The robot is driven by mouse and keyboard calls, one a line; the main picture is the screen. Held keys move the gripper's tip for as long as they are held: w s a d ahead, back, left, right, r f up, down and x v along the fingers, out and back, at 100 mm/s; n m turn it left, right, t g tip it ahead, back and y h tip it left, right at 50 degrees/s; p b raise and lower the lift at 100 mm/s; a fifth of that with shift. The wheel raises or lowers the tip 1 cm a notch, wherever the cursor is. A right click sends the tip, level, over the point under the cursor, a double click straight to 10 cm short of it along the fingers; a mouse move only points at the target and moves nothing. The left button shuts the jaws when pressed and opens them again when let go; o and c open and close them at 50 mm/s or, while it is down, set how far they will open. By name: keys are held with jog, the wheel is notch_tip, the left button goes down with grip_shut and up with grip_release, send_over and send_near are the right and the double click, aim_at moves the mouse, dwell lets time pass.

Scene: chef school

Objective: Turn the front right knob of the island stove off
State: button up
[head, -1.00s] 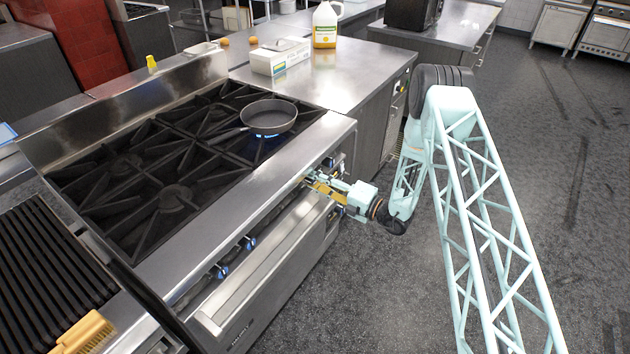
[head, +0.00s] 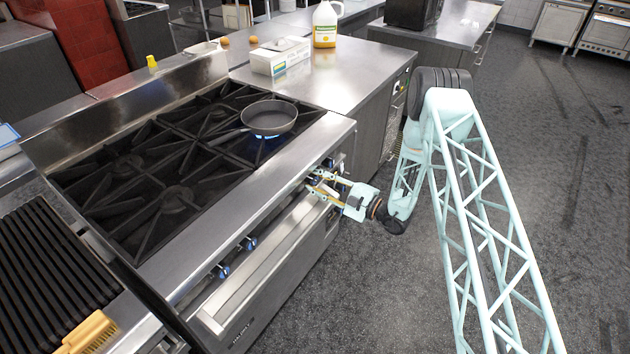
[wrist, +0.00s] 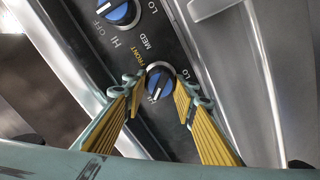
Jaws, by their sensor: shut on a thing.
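The island stove (head: 255,190) is on the left of the head view, with blue knobs along its front. In the wrist view, a blue and black knob (wrist: 160,83) sits between the yellow-padded fingers of my gripper (wrist: 162,86), beside the word FRONT. The fingers are shut on it from both sides. In the head view my gripper (head: 315,183) is at the right end of the stove front and hides most of that knob. A dark frying pan (head: 269,117) sits on the right burner, with a blue flame below its front edge.
Another blue knob (wrist: 118,10) is close by, at the top of the wrist view. An oven handle (head: 270,262) runs below the knobs. A counter (head: 345,75) with a white box (head: 280,56) and a jug (head: 325,25) adjoins the stove. The floor at right is clear.

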jog(key=m, duration=0.3)
jog(key=shift+m+p, duration=0.3)
jog(key=shift+m, duration=0.1)
jog(key=shift+m+p, duration=0.3)
jog(key=shift+m, duration=1.5)
jog(key=o, duration=0.9)
jog(key=shift+d, duration=0.2)
jog(key=shift+v, duration=5.85)
jog(key=shift+r, duration=0.1)
